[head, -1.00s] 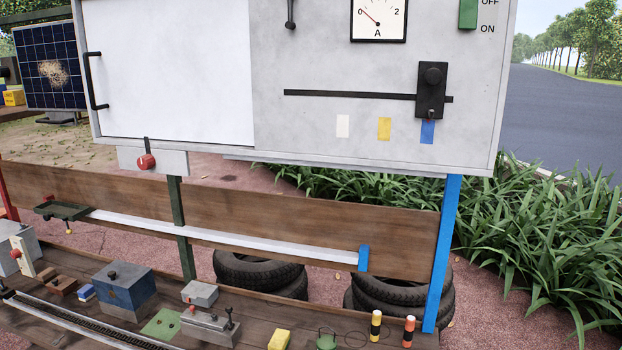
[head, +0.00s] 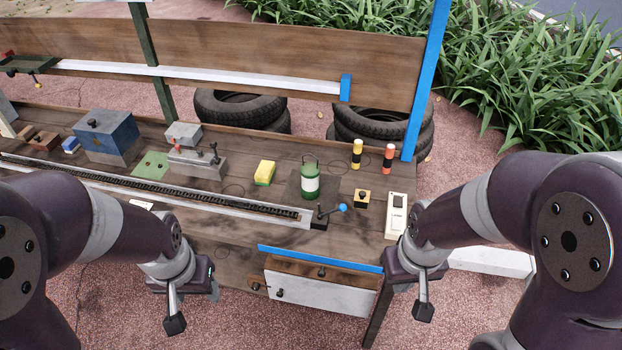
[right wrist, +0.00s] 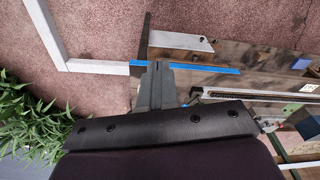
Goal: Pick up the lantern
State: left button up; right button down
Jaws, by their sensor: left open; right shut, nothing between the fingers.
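The lantern (head: 310,182) is a small green and white cylinder with a thin wire handle on top. It stands upright on a dark square patch of the wooden bench. My left gripper (head: 192,306) is open and empty, in front of the bench and well left of the lantern. My right gripper (head: 423,311) is shut and empty, in front of the bench's right end and right of the lantern. Its closed fingers also show in the right wrist view (right wrist: 158,85). I cannot make out the lantern in that view.
A blue-knobbed lever (head: 342,208) is just in front of the lantern. A yellow block (head: 264,172) lies left of it. Two banded cylinders, one yellow-black (head: 357,154) and one orange-black (head: 389,158), stand behind right. A white switch box (head: 396,215) is at the right end.

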aim_at(310, 172)
jog(key=i+l+u, duration=0.2)
jog(key=u, duration=0.15)
jog(key=i+l+u, duration=0.45)
jog(key=l+u, duration=0.3)
jog(key=i+j, duration=0.05)
jog(key=j, duration=0.05)
